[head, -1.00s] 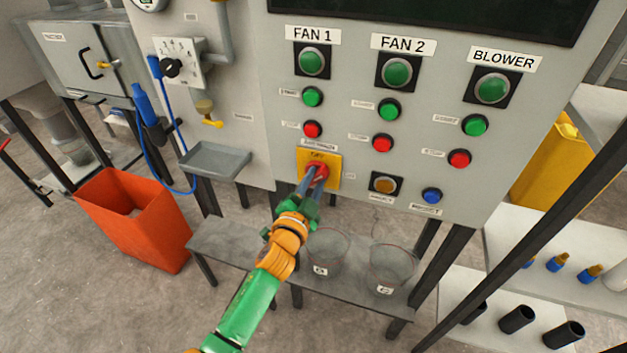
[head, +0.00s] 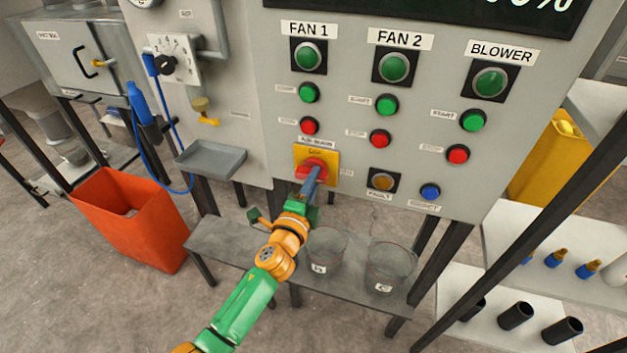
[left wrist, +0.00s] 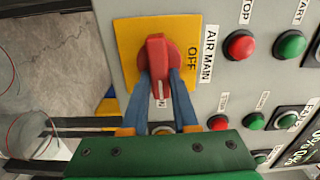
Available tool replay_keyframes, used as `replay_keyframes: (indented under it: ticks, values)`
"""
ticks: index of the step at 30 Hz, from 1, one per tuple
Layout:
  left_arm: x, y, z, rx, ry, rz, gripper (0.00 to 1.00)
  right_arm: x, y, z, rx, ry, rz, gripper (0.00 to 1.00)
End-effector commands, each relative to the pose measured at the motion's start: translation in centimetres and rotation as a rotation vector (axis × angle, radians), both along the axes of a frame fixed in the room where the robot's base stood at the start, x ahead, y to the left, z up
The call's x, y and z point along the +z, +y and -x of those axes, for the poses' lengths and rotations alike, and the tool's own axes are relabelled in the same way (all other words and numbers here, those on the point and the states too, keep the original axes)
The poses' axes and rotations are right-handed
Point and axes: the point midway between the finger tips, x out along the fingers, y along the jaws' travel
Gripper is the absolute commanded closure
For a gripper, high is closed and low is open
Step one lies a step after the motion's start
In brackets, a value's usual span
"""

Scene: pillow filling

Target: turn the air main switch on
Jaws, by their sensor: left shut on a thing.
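The air main switch is a red rotary handle (head: 313,166) on a yellow plate (head: 331,160), below the FAN 1 buttons. In the left wrist view the red handle (left wrist: 157,52) stands in front of the yellow plate (left wrist: 127,45), with the words AIR MAIN and OFF to its right. Another short label, apparently ON, is partly hidden by the handle's near end, where a white mark shows. My left gripper (head: 312,180) is shut on the handle, one blue finger on each side in the wrist view (left wrist: 160,88). My right gripper is out of view.
The display (head: 450,12) above the panel shows lit characters ending in a percent sign. The fault lamp (head: 383,180) and blue button (head: 430,191) sit close right of the switch. Below is a grey shelf (head: 225,241) with two clear beakers. An orange bin (head: 130,225) stands left.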

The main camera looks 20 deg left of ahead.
Motion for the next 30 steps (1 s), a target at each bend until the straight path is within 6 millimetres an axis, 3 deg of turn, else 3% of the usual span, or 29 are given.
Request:
replay_keyframes:
  ticks: [20, 21, 24, 30]
  values:
    - [0.03, 0.05, -0.02, 0.001, -0.004, -0.062, 1.00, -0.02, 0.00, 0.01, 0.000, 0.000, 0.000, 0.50]
    - [0.03, 0.04, -0.02, 0.001, -0.004, -0.062, 0.70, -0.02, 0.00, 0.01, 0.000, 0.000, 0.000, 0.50]
    - [0.02, 0.04, -0.02, 0.001, -0.004, -0.061, 0.43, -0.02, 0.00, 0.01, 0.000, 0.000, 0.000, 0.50]
    - [-0.01, 0.02, -0.01, 0.000, -0.003, -0.060, 0.43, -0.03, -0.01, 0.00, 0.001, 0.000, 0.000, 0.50]
